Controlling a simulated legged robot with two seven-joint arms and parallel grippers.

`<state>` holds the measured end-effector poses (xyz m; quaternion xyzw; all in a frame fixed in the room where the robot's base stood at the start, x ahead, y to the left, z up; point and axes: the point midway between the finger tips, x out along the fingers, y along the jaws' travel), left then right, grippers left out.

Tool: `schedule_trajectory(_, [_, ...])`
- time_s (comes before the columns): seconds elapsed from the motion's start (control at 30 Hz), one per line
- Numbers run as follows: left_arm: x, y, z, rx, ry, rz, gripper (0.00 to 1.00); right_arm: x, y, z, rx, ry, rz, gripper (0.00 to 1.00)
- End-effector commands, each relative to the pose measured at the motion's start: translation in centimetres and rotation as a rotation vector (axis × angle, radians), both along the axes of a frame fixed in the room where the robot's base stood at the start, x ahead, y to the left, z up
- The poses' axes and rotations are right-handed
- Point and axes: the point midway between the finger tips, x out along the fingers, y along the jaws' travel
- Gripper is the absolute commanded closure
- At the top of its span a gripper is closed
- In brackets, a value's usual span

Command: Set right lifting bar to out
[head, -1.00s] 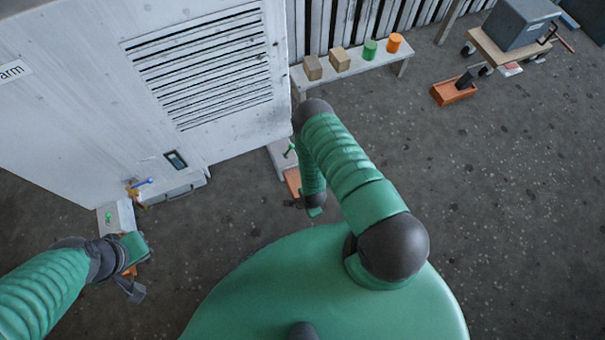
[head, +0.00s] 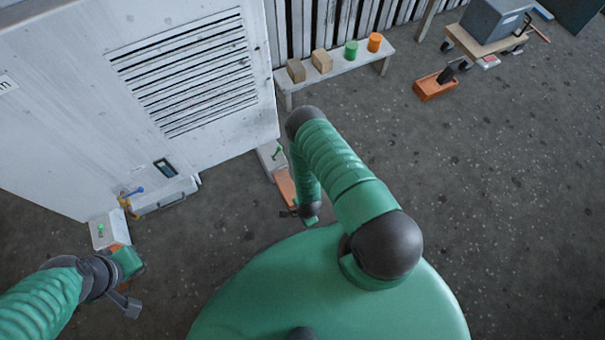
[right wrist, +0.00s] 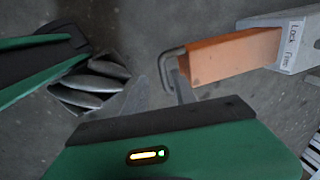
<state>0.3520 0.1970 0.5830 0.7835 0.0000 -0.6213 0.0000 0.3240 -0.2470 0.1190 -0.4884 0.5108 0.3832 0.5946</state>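The right lifting bar is an orange bar (head: 285,187) low at the cabinet's right corner. In the right wrist view the orange bar (right wrist: 230,57) sticks out of a grey block labelled "Lock" and "Free" (right wrist: 290,42), with a bent grey handle (right wrist: 164,64) at its outer end. My right gripper (head: 291,213) is just by the bar's outer end. In the wrist view its fingers (right wrist: 150,100) are spread, with the handle just beyond the right finger; no grip shows. A green lever (head: 277,153) stands on the block.
A large white cabinet (head: 70,110) with a louvred vent fills the left. A second white block with a green lever (head: 103,232) is at its left corner. A bench (head: 335,68), an orange tray (head: 435,86) and a cart (head: 485,42) stand behind. Floor at right is clear.

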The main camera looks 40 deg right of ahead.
Motion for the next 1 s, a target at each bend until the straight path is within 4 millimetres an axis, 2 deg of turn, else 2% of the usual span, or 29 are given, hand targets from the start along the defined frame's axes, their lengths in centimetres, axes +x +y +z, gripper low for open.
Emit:
schedule_trajectory(0.13, [0.0,0.0,0.1,0.000,0.000,0.000,1.00,0.1,-0.1,0.2,-0.002,-0.003,0.000,0.67])
schedule_trajectory(0.23, [0.0,0.0,0.9,0.000,0.000,0.000,1.00,0.0,-0.1,1.3,-0.001,-0.003,-0.001,0.67])
schedule_trajectory(0.37, [0.0,0.0,2.8,0.000,0.000,0.000,1.00,-0.5,0.1,4.5,-0.001,-0.003,-0.003,0.67])
schedule_trajectory(0.5, [0.0,0.0,5.1,0.000,0.000,0.000,1.00,-1.4,0.3,8.7,0.000,-0.002,-0.002,0.67])
schedule_trajectory(0.7, [0.0,0.0,7.6,0.000,0.000,0.000,1.00,-2.4,0.6,13.9,0.000,0.000,-0.001,0.67])
schedule_trajectory(0.83, [0.0,0.0,8.3,0.000,0.000,0.000,1.00,-2.9,0.7,15.8,0.001,0.001,-0.002,0.67])
schedule_trajectory(1.0, [0.0,0.0,8.5,0.000,0.000,0.000,1.00,-3.1,0.7,16.5,-0.001,0.000,0.000,0.67])
